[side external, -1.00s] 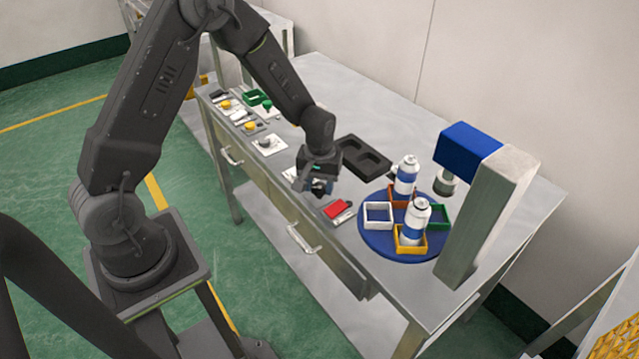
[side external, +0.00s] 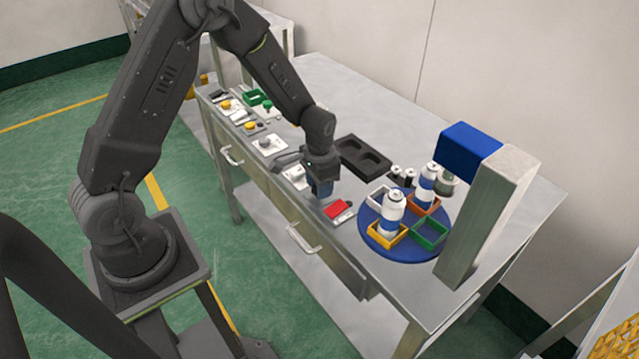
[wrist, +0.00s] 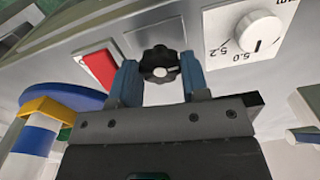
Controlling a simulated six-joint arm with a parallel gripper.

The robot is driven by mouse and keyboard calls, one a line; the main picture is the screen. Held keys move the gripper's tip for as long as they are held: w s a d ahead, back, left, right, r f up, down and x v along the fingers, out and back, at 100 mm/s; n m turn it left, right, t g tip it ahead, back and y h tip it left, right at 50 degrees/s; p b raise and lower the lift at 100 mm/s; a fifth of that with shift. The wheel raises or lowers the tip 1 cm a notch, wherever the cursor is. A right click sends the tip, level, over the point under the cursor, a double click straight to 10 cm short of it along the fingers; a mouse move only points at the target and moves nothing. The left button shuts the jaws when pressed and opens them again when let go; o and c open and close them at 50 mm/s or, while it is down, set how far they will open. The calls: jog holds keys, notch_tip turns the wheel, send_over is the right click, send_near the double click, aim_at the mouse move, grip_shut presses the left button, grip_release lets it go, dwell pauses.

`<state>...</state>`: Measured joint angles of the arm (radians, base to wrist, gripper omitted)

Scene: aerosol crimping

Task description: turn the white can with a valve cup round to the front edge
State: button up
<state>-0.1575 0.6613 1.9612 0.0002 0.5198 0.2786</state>
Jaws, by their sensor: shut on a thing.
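A blue turntable (side external: 407,252) carries several coloured square holders. A white can with a blue band (side external: 392,212) stands upright in the yellow holder (side external: 388,238) at the front left. A second such can (side external: 428,184) stands in the orange holder (side external: 424,209) at the back right, near the press head. I cannot tell which can has a valve cup. My gripper (side external: 322,190) is down at the table's front edge, left of the turntable. In the wrist view its blue fingers (wrist: 160,75) are shut on a black star knob (wrist: 160,62). The side view hides the knob.
The white holder (side external: 379,199) and green holder (side external: 430,235) are empty. A grey press with a blue head (side external: 468,142) stands right of the turntable. A dial (wrist: 245,32) and a black tray (side external: 363,157) are nearby.

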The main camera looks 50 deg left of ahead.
jog(key=shift+m, duration=0.4)
jog(key=o, duration=0.9)
jog(key=shift+o, duration=0.2)
jog(key=shift+r, duration=0.1)
notch_tip(320, 180, up, 14)
jog(key=s+d+r+n+t, duration=0.1)
jog(key=s+d+r+t, duration=0.1)
jog(key=s+r, duration=0.4)
jog(key=s+d+r+n+t, duration=0.1)
jog(key=s+d+r+t, duration=0.2)
jog(key=s+r, duration=0.4)
jog(key=s+d, duration=0.1)
jog(key=s, duration=0.6)
jog(key=shift+d+t, duration=0.2)
jog(key=shift+t, duration=0.1)
